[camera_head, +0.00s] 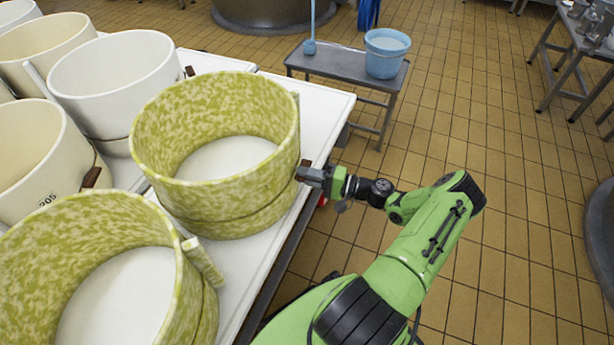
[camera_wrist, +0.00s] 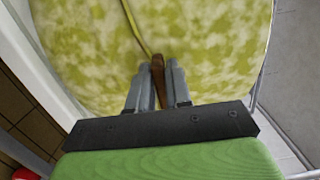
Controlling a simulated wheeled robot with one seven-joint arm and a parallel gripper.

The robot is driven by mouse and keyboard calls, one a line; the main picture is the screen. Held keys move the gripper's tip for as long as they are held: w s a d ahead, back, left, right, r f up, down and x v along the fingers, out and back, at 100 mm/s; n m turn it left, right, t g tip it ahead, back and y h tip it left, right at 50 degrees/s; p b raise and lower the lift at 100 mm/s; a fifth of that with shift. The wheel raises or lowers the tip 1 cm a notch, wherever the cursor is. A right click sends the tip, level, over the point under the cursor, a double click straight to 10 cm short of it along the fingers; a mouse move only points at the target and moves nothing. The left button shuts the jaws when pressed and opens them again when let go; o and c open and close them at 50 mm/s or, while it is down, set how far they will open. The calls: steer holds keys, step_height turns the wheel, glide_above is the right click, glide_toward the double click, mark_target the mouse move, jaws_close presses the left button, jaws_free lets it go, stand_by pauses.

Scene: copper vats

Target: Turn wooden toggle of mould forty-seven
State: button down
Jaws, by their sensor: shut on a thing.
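My gripper (camera_wrist: 157,80) is shut on the toggle, with one grey finger on each side. In the head view my gripper (camera_head: 312,175) reaches the mould's right side from the right. No number can be read on this mould.
Another mottled mould (camera_head: 50,240) stands in front at the left. Several cream moulds (camera_head: 110,75), one marked 205, stand behind on the white table (camera_head: 325,115). A metal bench (camera_head: 340,68) with a blue bucket (camera_head: 387,55) stands beyond.

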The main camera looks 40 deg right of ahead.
steer(key=shift+f+n, duration=0.1)
steer(key=shift+n, duration=0.2)
stand_by(0.4)
steer(key=c, duration=1.1)
jaws_free()
steer(key=shift+c, duration=0.2)
steer(key=p+v, duration=0.1)
steer(key=v, duration=1.5)
steer(key=shift+a, duration=0.1)
